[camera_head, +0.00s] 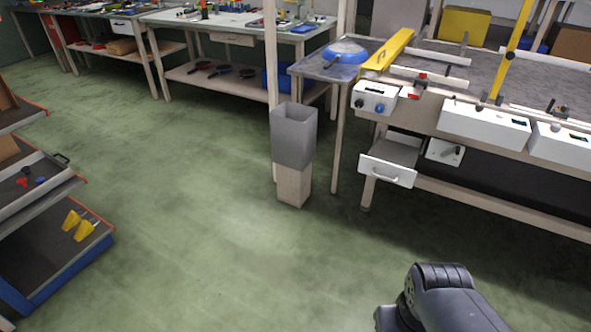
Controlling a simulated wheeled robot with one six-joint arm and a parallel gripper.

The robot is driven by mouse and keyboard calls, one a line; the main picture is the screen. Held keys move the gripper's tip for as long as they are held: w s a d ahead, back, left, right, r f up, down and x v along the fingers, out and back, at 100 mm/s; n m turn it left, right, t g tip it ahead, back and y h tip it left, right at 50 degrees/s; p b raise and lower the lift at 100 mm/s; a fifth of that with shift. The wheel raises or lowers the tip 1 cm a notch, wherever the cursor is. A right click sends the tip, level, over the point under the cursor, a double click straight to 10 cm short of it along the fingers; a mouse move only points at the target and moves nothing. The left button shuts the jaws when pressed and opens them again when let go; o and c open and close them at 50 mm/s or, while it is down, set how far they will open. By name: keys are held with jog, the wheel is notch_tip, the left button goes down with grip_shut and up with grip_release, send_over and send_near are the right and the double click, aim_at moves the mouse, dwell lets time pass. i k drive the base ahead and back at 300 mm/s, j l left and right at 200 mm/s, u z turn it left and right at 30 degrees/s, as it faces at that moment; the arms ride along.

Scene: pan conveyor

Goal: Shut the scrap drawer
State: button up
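The scrap drawer, taken to be the white-fronted drawer (388,171), is pulled open under the left end of the conveyor bench. Its front has a bar handle (385,178), and its grey inside shows from above. It appears empty as far as I can see. A dark part of my own arm shows at the bottom right, well in front of the drawer with open floor between. My gripper is not in view.
A grey bin (294,135) on a wooden block stands left of the drawer. The conveyor bench (480,132) carries white control boxes and a yellow bar (388,50). A blue pan (345,51) lies on the side table. Shelving (60,250) stands at left. The green floor (190,200) between is clear.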

aim_at(393, 160)
jog(key=i+l+u, duration=0.35)
jog(key=i+l, duration=0.35)
jog(key=i, duration=0.15)
